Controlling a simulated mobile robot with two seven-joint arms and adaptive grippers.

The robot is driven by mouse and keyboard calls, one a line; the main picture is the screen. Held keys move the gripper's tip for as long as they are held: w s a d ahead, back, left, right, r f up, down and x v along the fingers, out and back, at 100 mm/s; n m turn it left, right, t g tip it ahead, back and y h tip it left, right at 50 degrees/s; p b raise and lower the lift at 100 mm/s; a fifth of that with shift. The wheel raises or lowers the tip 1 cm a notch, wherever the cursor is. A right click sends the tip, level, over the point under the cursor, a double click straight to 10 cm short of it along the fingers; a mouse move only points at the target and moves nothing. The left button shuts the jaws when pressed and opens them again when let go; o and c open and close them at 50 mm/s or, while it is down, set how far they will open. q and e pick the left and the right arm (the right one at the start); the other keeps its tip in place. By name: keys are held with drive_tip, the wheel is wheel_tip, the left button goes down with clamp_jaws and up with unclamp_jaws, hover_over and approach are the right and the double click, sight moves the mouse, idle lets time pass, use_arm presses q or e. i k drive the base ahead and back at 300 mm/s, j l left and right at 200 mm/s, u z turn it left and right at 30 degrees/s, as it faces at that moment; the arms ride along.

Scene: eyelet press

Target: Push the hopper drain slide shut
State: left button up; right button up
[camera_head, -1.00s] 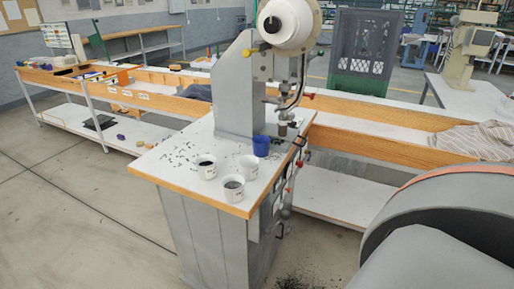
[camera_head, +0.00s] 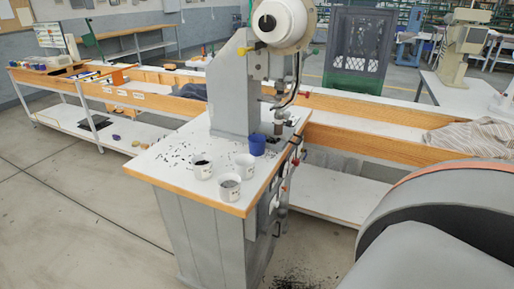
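The eyelet press (camera_head: 232,95) stands on a white-topped cabinet with a wooden edge. Its round white hopper (camera_head: 288,24) is at the top, cut by the picture's upper edge. A small yellow part (camera_head: 244,50) sticks out at the hopper's lower left. A green-tipped part (camera_head: 315,52) and a red knob (camera_head: 304,93) show on its right. I cannot tell which small part is the drain slide, or how it stands. Neither gripper is in view. A large dark grey rounded part, probably my arm, fills the lower right.
Long wooden-sided benches (camera_head: 355,143) run behind. A striped cloth (camera_head: 470,138) lies at right. Dark bits (camera_head: 292,279) lie on the floor.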

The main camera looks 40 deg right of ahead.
sight(242, 51)
drive_tip(key=z, duration=0.95)
drive_tip(key=j, duration=0.15)
